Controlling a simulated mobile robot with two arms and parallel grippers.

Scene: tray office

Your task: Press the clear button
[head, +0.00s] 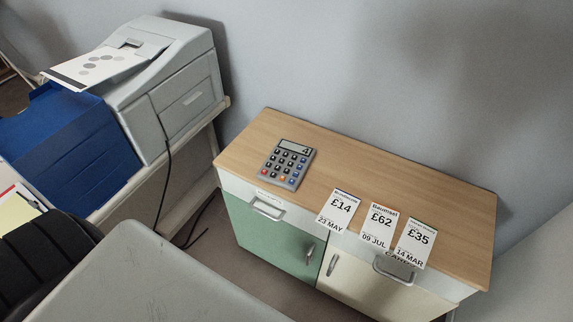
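A grey calculator (286,165) lies on the wooden top of a low cabinet (410,191), near its left end. Its display (294,147) is at the far edge and shows a dark digit that looks like a 4. Most keys are dark. A red key (264,172) is at the near left corner, and orange and blue keys show near the bottom and right. The key labels are too small to read, so I cannot tell which is the clear button. Neither of my grippers is in view.
A printer (187,96) and a blue tray (70,145) stand on a table at left.

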